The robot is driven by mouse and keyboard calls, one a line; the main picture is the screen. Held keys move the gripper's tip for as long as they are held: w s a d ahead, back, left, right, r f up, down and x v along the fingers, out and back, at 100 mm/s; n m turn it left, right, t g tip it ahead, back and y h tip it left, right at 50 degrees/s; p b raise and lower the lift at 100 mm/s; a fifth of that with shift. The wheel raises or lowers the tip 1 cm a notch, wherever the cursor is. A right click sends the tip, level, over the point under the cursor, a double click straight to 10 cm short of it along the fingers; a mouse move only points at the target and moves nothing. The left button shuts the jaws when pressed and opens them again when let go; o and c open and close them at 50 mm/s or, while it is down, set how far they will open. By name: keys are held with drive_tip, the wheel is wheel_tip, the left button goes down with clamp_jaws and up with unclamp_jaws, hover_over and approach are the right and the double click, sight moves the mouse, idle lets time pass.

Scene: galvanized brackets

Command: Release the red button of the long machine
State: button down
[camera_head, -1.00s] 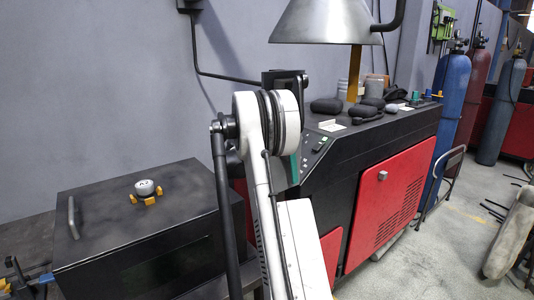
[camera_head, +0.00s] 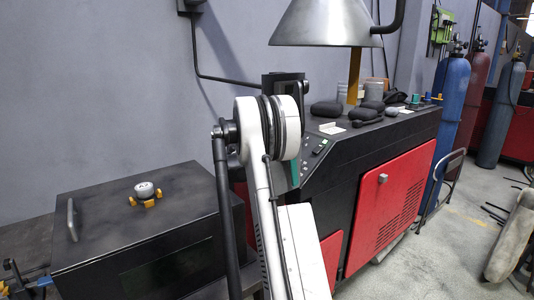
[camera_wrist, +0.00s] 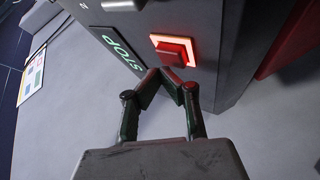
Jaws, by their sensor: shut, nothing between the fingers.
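The long machine (camera_head: 345,185) is black with red side panels and stands right of my arm in the head view. In the wrist view, the red button (camera_wrist: 174,50) is square with a brightly glowing rim. It sits on a dark panel beside a sign reading STOP (camera_wrist: 121,50). My gripper (camera_wrist: 170,76) is shut and empty, its fingertips just below the button in the picture. I cannot tell whether they touch it. In the head view my gripper is hidden behind my arm.
Dark rounded objects lie on the machine top below a metal hood (camera_head: 325,22). Gas cylinders (camera_head: 450,95) stand behind right. Floor (camera_head: 440,255) is open at the right.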

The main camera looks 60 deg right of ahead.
drive_tip(key=shift+f, duration=0.1)
idle(0.5)
drive_tip(key=shift+s+d+f+b, duration=0.1)
drive_tip(key=shift+d+f+b, duration=0.15)
drive_tip(key=shift+b, duration=0.1)
drive_tip(key=shift+f, duration=0.1)
idle(0.4)
drive_tip(key=shift+a+r, duration=0.25)
drive_tip(key=shift+r, duration=0.25)
drive_tip(key=w+a+r+p, duration=0.1)
drive_tip(key=a+r, duration=0.2)
drive_tip(key=r, duration=0.1)
drive_tip(key=shift+w+a+r+p, duration=0.2)
drive_tip(key=shift+a+r+p, duration=0.05)
drive_tip(key=shift+r+p, duration=0.1)
idle(0.5)
idle(0.4)
